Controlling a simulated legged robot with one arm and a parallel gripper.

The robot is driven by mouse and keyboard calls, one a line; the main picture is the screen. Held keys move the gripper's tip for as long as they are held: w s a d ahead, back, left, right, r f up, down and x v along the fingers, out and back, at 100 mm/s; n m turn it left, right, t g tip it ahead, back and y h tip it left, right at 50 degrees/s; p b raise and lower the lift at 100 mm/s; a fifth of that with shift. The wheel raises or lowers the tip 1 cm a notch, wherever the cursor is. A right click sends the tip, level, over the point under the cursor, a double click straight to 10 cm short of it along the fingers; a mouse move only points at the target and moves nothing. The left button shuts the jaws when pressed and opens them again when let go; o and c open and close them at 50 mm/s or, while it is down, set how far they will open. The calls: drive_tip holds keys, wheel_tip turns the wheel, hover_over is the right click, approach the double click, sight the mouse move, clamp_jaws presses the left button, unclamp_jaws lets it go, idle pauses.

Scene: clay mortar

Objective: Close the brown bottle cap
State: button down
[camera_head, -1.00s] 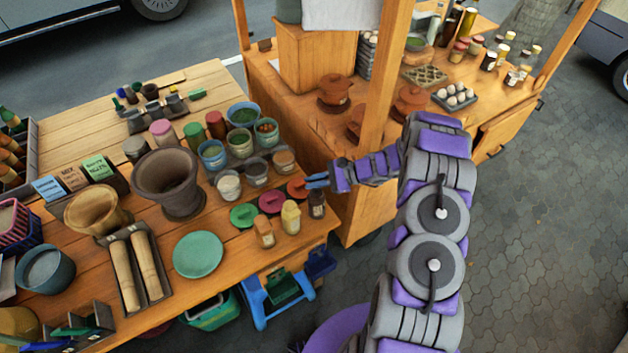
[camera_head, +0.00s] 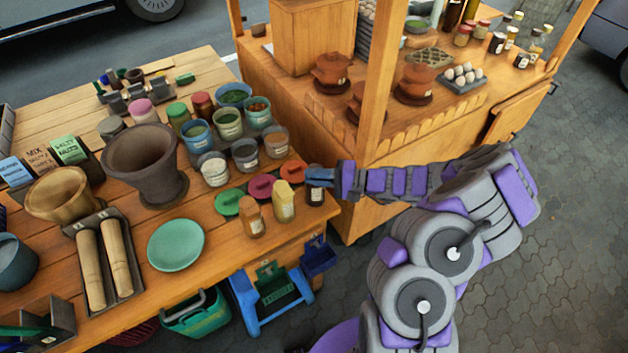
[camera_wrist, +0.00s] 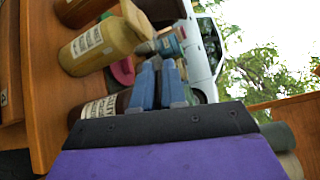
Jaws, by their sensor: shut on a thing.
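The small dark brown bottle (camera_head: 316,195) stands upright near the right edge of the wooden table, with a pale label. It also shows in the wrist view (camera_wrist: 97,107), turned sideways with its label facing the camera. My gripper (camera_head: 318,174) is at the top of this bottle. In the wrist view its blue fingers (camera_wrist: 158,84) are close together at the bottle's top end, shut on the cap. The fingers hide the cap, so I cannot tell whether it is open or fully seated.
A yellow bottle (camera_head: 283,202) and a tan bottle (camera_head: 250,217) stand just left of the brown bottle. Red, pink and green lids or dishes (camera_head: 261,187) lie behind them. A wooden stall (camera_head: 400,125) stands behind my arm. A blue stool (camera_head: 270,290) is below the table edge.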

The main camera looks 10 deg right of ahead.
drive_tip(key=shift+d+f+n+b, duration=0.2)
drive_tip(key=shift+f+n+b, duration=0.1)
drive_tip(key=shift+n+b, duration=0.1)
drive_tip(key=shift+s+a+f+n+y, duration=0.1)
drive_tip(key=shift+a+f+n+y, duration=0.1)
drive_tip(key=shift+n+y, duration=0.1)
drive_tip(key=c, duration=1.3)
unclamp_jaws()
drive_tip(key=shift+o, duration=0.2)
drive_tip(key=shift+d, duration=0.1)
drive_tip(key=f+p+v, duration=0.1)
drive_tip(key=p+v, duration=0.2)
drive_tip(key=v, duration=1.4)
drive_tip(key=shift+s+r+p, duration=0.25)
drive_tip(key=shift+r+p, duration=0.05)
drive_tip(key=shift+r, duration=0.05)
drive_tip(key=shift+d, duration=0.1)
